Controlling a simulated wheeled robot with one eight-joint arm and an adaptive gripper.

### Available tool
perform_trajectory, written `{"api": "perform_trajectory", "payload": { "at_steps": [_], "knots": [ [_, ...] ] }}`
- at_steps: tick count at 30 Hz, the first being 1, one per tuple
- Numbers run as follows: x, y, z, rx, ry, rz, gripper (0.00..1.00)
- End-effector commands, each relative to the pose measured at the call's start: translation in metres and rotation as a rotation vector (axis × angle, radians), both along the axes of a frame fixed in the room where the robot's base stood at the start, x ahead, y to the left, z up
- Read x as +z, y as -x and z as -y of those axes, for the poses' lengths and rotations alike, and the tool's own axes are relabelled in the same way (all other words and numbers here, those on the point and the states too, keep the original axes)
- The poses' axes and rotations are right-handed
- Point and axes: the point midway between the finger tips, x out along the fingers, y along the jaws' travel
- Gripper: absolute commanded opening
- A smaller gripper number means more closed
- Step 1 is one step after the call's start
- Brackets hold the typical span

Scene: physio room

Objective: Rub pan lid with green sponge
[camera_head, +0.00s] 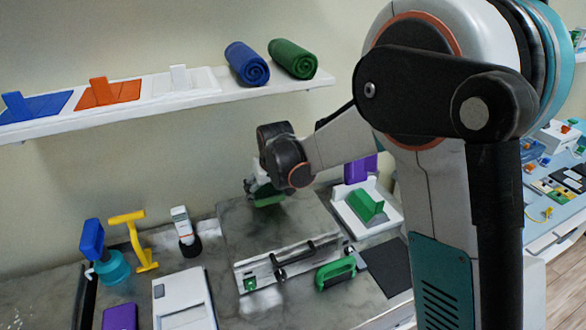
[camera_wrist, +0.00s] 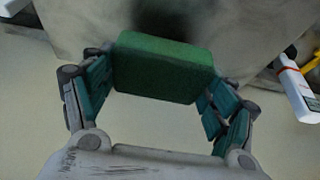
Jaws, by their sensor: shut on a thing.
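The green sponge (camera_wrist: 165,68) is between the fingers of my gripper (camera_wrist: 163,85) in the wrist view, which is shut on its two ends. In the head view the sponge (camera_head: 268,200) shows as a small green patch under my gripper (camera_head: 264,190), over the back of a raised grey mottled block (camera_head: 270,232). I cannot tell whether the sponge touches the block. A dark patch, perhaps a shadow, lies beyond the sponge in the wrist view. I cannot make out a pan lid in either view.
A white bottle (camera_head: 182,226), a yellow tool (camera_head: 136,240) and a blue-and-teal item (camera_head: 103,255) stand left of the block. A white tray (camera_head: 385,222) with a green wedge is right. A green-handled tool (camera_head: 336,272) lies in front. A white shelf (camera_head: 150,107) runs along the wall above.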

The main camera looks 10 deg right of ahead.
Motion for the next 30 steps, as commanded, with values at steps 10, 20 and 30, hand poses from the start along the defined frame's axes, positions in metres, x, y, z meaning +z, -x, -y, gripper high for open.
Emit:
{"api": "perform_trajectory", "payload": {
  "at_steps": [10, 20, 30],
  "knots": [
    [0.035, -0.003, 0.003, -0.002, 0.000, 0.000, 0.56],
    [0.052, -0.005, 0.005, -0.003, 0.000, 0.001, 0.56],
    [0.051, -0.005, 0.005, -0.003, 0.000, 0.001, 0.56]
  ]
}}
